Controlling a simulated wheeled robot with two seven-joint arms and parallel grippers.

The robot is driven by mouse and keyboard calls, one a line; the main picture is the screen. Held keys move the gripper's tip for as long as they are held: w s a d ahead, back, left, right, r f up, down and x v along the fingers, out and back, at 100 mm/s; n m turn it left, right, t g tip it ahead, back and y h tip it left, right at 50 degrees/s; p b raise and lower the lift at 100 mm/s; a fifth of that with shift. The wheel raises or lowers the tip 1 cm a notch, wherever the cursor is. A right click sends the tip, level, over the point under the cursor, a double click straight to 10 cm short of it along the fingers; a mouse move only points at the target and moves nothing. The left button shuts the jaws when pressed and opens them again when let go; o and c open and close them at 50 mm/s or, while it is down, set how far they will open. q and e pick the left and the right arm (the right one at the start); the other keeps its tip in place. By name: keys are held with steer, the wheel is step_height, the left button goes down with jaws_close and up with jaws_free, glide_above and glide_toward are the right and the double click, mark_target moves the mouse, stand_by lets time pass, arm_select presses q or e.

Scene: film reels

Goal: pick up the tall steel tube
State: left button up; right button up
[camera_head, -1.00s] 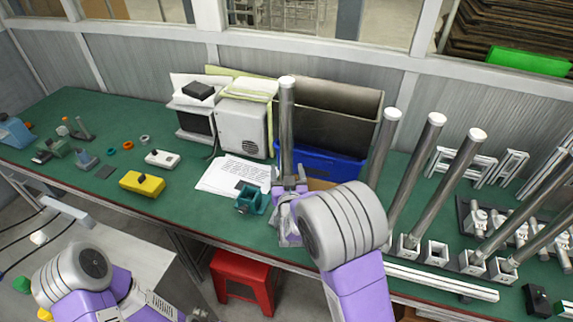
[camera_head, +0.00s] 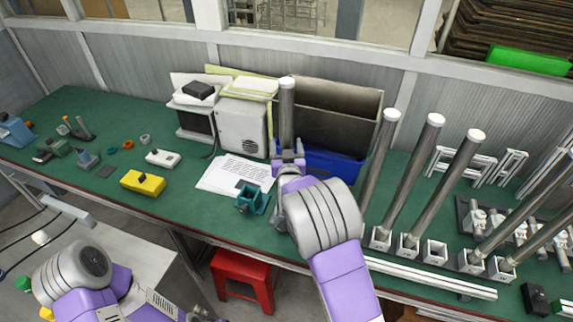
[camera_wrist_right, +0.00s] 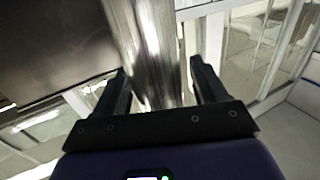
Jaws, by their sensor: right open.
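The tall steel tube (camera_head: 287,112) stands upright with a pale top in front of the dark bin. My right gripper (camera_head: 289,163) is at the tube's lower visible part in the head view and hides its base. In the right wrist view the shiny tube (camera_wrist_right: 148,45) runs between the two dark fingers of my right gripper (camera_wrist_right: 160,85). The fingers are open, with a visible gap on the right side of the tube. My left arm shows at the lower left of the head view, but its gripper is out of the picture.
More steel tubes (camera_head: 418,160) stand in square sockets to the right. A blue bin (camera_head: 335,163) and a dark bin (camera_head: 340,112) are close behind. A teal block (camera_head: 250,199) and paper (camera_head: 233,174) lie to the left. A red stool (camera_head: 243,275) stands below the bench.

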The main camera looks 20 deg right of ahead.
jaws_close()
steer(key=shift+r, duration=0.15)
stand_by(0.4)
